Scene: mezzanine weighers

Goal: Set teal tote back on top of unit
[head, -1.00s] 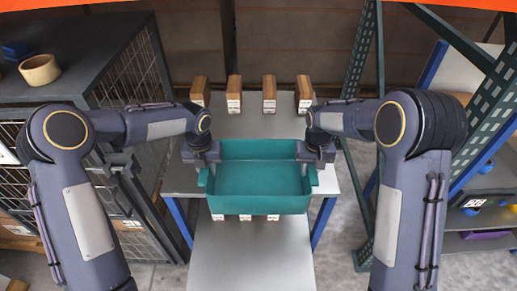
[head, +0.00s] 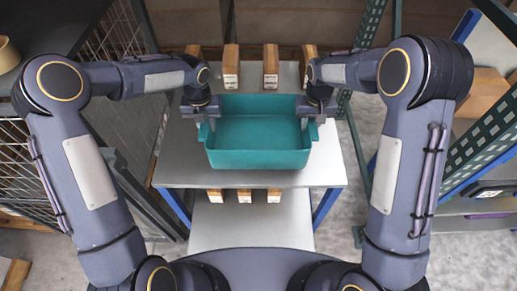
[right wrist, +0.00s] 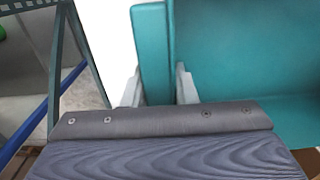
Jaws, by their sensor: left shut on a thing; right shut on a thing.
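The teal tote (head: 260,160) is upright, open-topped and looks empty, between my two arms over the grey top of the unit (head: 325,172). My left gripper (head: 206,124) is shut on its left end. My right gripper (head: 314,122) is shut on its right end. In the right wrist view the two fingers (right wrist: 158,90) straddle the tote's teal wall (right wrist: 154,45). A strip of the unit's top shows in front of the tote. Whether the tote's base touches the top or hangs just above it, I cannot tell.
Several brown boxes (head: 270,66) stand in a row behind the tote. More boxes (head: 244,195) sit on the lower shelf (head: 250,228). A dark mesh cage (head: 115,85) stands at left, and a green rack upright (head: 362,60) at right.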

